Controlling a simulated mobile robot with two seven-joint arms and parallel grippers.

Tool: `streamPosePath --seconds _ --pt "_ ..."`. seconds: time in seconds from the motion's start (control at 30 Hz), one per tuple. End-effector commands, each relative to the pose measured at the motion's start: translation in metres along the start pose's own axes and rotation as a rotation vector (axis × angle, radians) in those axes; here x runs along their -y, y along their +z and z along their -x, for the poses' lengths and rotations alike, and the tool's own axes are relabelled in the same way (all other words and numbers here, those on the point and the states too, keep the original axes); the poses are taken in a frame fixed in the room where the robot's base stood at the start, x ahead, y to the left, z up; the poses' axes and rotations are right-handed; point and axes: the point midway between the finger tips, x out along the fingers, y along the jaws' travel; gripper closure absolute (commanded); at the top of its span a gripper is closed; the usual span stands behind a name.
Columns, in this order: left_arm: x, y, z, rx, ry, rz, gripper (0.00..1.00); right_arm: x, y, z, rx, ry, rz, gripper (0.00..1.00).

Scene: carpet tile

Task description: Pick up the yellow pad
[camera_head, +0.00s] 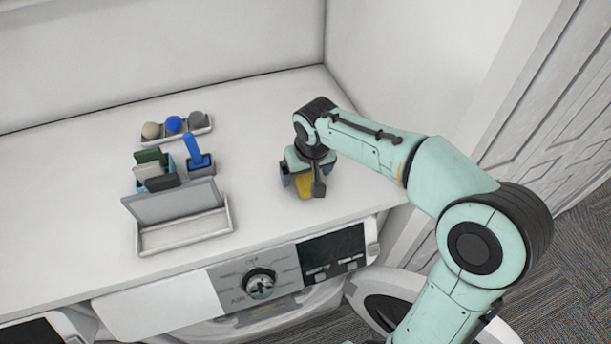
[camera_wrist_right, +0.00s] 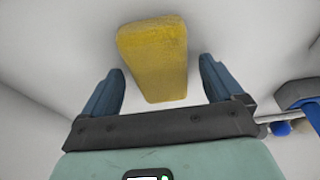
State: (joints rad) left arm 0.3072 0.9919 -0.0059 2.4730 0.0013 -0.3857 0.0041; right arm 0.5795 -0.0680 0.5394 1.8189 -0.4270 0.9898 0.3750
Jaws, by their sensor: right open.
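The yellow pad (camera_head: 304,187) lies on the white countertop near its front edge, partly hidden by my right gripper (camera_head: 303,184) in the head view. In the right wrist view the yellow pad (camera_wrist_right: 154,58) shows as a rounded block ahead of and between the two blue fingers. My right gripper (camera_wrist_right: 160,88) is open, with a gap between each finger and the pad. I cannot tell whether the fingers are level with the pad in height. My left gripper is not in view.
To the left on the countertop (camera_head: 255,120) are a grey-lidded open tray (camera_head: 185,236), a holder with dark and grey pads (camera_head: 158,170), a blue tool (camera_head: 197,152) and a tray of balls (camera_head: 205,130). A wall stands behind. A washing machine (camera_head: 262,283) is below.

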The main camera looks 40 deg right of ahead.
Motion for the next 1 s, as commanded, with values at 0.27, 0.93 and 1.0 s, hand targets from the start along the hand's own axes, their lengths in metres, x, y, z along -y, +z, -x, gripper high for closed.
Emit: streamPosePath --seconds 0.27,0.93,1.0 --pt "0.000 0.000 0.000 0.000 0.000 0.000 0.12 0.000 0.000 0.001 -0.001 0.000 0.000 0.42" --pt "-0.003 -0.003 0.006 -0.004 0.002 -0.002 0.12 0.001 -0.009 0.029 -0.007 0.000 0.001 0.71" --pt "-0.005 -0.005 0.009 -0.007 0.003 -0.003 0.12 0.001 -0.014 0.044 -0.007 -0.001 0.000 0.71"
